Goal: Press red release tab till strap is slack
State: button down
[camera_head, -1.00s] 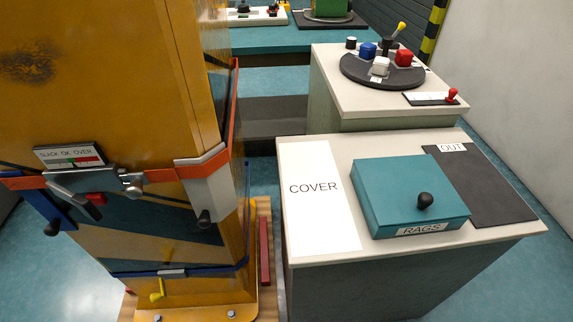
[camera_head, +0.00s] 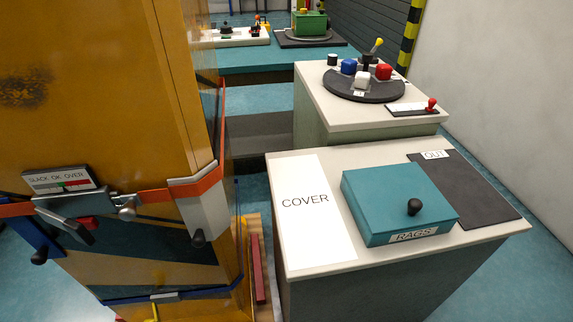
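An orange strap (camera_head: 155,195) runs around the tall yellow cabinet (camera_head: 80,90) on the left and over a grey corner guard (camera_head: 201,204). A metal ratchet buckle (camera_head: 65,207) sits on the strap, with a dark lever handle (camera_head: 80,231). The small red tab (camera_head: 88,222) shows at the buckle, partly behind the handle. Above it is a gauge marked SLACK, OK, OVER (camera_head: 60,180); its pointer position is too small to read surely. The strap looks straight against the cabinet. My gripper is not in view.
A counter on the right holds a white COVER sheet (camera_head: 305,245), a teal RAGS box (camera_head: 390,200) with a black knob, and a dark OUT mat (camera_head: 485,200). Behind stands a cabinet with coloured knobs on a round dark plate (camera_head: 345,90). A blue strap (camera_head: 120,297) circles the yellow cabinet lower down.

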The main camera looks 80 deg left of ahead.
aim_at(91, 223)
jog(key=k, duration=1.35)
jog(key=u, duration=1.35)
